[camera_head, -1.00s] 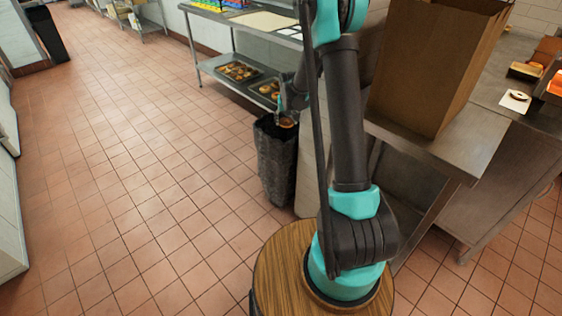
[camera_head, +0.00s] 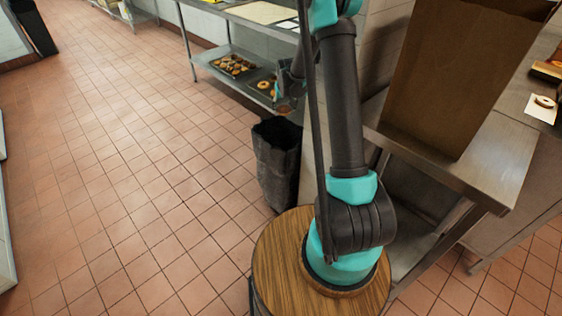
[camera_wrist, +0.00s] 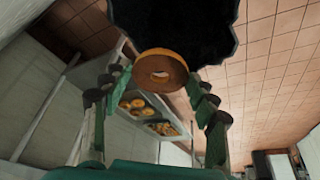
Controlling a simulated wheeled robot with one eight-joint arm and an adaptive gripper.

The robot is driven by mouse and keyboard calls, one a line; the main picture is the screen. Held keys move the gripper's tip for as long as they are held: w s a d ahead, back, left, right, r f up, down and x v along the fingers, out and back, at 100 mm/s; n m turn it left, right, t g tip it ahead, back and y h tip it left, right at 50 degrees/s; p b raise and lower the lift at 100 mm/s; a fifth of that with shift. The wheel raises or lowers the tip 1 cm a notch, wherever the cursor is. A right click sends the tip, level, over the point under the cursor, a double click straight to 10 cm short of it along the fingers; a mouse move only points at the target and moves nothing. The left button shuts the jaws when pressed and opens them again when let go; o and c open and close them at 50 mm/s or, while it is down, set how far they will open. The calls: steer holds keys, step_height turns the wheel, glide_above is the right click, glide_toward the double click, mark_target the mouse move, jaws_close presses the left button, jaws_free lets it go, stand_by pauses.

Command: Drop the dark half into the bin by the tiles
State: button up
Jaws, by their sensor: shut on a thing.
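My gripper (camera_wrist: 160,85) is shut on a brown bagel half (camera_wrist: 162,70), which shows ring-shaped with its hole towards the wrist camera. In the head view, my gripper (camera_head: 287,92) holds the bagel half (camera_head: 285,108) near the far rim of the black-lined bin (camera_head: 277,170). The bin stands on the tiled floor, left of my arm. In the wrist view, the dark bin (camera_wrist: 175,22) fills the top, behind the bagel half. I cannot tell how high the half is above the rim.
A steel rack (camera_head: 205,60) behind the bin holds trays of bagels (camera_head: 237,66). A large brown paper bag (camera_head: 450,75) stands on a steel table (camera_head: 500,165) to the right. A bagel piece lies on white paper (camera_head: 541,108) at the far right. The floor (camera_head: 120,180) at left is clear.

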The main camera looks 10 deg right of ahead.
steer(key=shift+w+f, duration=0.1)
steer(key=shift+f, duration=2.85)
steer(key=o, duration=0.9)
steer(key=v, duration=1.2)
